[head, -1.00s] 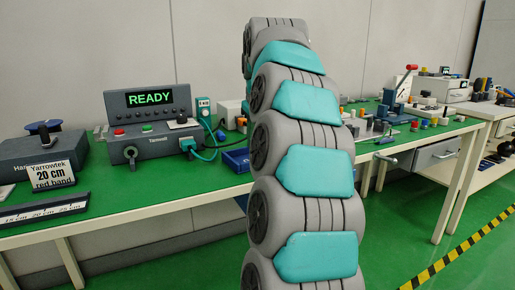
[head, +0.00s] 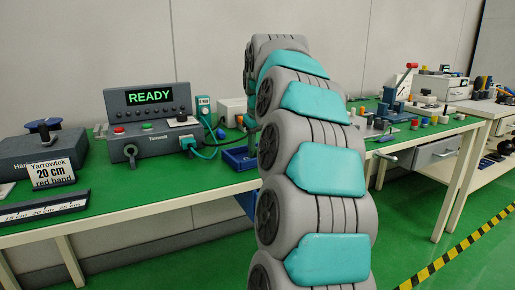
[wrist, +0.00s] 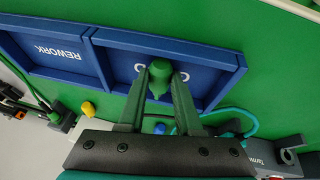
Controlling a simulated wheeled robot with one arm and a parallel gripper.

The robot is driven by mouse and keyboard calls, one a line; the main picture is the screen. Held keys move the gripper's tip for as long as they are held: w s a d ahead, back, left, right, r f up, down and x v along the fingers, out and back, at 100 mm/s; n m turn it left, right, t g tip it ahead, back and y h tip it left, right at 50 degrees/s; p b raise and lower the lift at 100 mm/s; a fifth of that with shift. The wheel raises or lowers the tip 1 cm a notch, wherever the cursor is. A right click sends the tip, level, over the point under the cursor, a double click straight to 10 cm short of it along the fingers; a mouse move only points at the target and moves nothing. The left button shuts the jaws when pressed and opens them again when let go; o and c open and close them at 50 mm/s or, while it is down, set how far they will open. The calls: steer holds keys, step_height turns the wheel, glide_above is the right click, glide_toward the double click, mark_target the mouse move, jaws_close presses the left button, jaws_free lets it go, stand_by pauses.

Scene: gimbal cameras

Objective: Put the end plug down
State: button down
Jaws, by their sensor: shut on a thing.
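In the wrist view, my gripper (wrist: 161,82) is shut on the green end plug (wrist: 160,67), which sits between the two fingertips. The plug is over a blue tray (wrist: 212,58) whose label is partly hidden by the plug and fingers. A second blue tray compartment, labelled REWORK (wrist: 57,52), adjoins it on the left. I cannot tell how high the plug is above the tray floor. In the head view, my arm hides the gripper and plug; part of a blue tray (head: 238,160) shows left of the arm.
A dark tester reading READY (head: 150,97) stands on the green bench (head: 150,185), with a teal cable (head: 205,154) at its right. A sign (head: 52,174) stands at the left. Small parts crowd the bench right of my arm.

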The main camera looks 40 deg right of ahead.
steer(key=shift+f, duration=0.35)
steer(key=c, duration=0.9)
jaws_free()
steer(key=shift+c, duration=0.2)
steer(key=shift+o, duration=0.4)
steer(key=shift+f, duration=0.1)
steer(key=shift+r, duration=0.4)
steer(key=v, duration=1.2)
steer(key=shift+r+p, duration=0.2)
steer(key=shift+p, duration=0.1)
steer(key=shift+w+a, duration=0.1)
